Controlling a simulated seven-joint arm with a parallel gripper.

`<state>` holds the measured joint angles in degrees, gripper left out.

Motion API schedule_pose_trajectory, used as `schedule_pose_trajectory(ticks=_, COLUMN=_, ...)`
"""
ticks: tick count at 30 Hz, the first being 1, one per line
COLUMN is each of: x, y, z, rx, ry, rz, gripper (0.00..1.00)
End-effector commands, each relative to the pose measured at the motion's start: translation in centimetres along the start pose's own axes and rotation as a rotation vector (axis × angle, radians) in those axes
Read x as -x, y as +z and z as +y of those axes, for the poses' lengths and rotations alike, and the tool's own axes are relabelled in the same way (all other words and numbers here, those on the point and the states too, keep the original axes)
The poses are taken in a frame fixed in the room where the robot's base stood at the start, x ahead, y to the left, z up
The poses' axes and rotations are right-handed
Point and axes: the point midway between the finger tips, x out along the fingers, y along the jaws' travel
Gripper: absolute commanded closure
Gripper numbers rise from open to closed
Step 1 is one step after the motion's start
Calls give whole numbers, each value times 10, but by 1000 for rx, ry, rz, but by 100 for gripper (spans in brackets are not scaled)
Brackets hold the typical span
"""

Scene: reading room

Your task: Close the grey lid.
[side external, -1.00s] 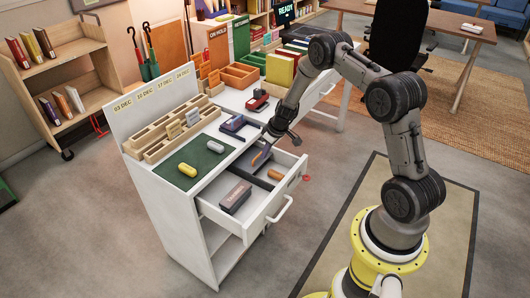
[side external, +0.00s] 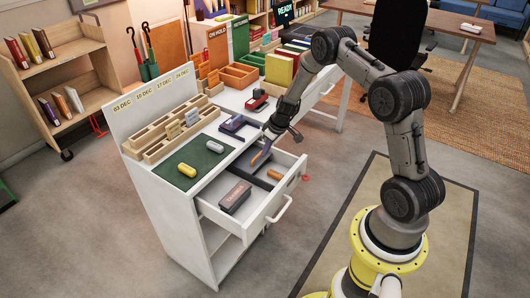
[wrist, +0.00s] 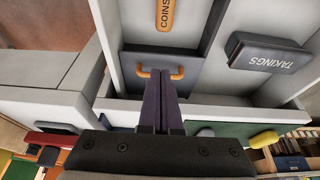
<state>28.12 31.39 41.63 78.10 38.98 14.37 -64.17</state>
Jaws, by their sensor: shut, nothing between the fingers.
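The grey lid (side external: 251,167) is a flat panel at the back part of the open drawer (side external: 280,206). It also shows in the wrist view (wrist: 145,91), with an orange handle (wrist: 143,72) along its edge. My gripper (side external: 265,148) is over the lid, pointing down into the drawer. In the wrist view, my gripper's dark purple fingers (wrist: 161,74) are together, empty, and in front of the handle's middle. I cannot tell whether they touch it. The lid's exact tilt is unclear.
An orange block marked COINS (wrist: 165,14) and a dark box marked TAKINGS (wrist: 268,53) lie in the drawer. A green mat (side external: 203,152) with a yellow piece (side external: 187,170) is on the cabinet top. Free floor lies in front of the drawer.

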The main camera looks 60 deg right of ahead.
Motion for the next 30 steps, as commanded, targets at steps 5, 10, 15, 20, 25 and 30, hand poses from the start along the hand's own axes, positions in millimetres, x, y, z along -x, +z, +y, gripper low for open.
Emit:
schedule_pose_trajectory(ticks=5, x=35, y=-1, z=1, rx=0, ry=2, rz=3, gripper=100)
schedule_pose_trajectory(ticks=10, x=64, y=-1, z=1, rx=0, ry=2, rz=3, gripper=100)
schedule_pose_trajectory(ticks=15, x=80, y=0, z=0, rx=0, ry=0, rz=1, gripper=100)
schedule_pose_trajectory(ticks=20, x=84, y=2, z=-2, rx=-88, ry=-9, rz=-7, gripper=100)
schedule_pose_trajectory(ticks=25, x=88, y=6, z=-11, rx=-345, ry=-52, rz=-65, gripper=100)
schedule_pose_trajectory(ticks=30, x=100, y=-5, z=-12, rx=-624, ry=-61, rz=-146, gripper=100)
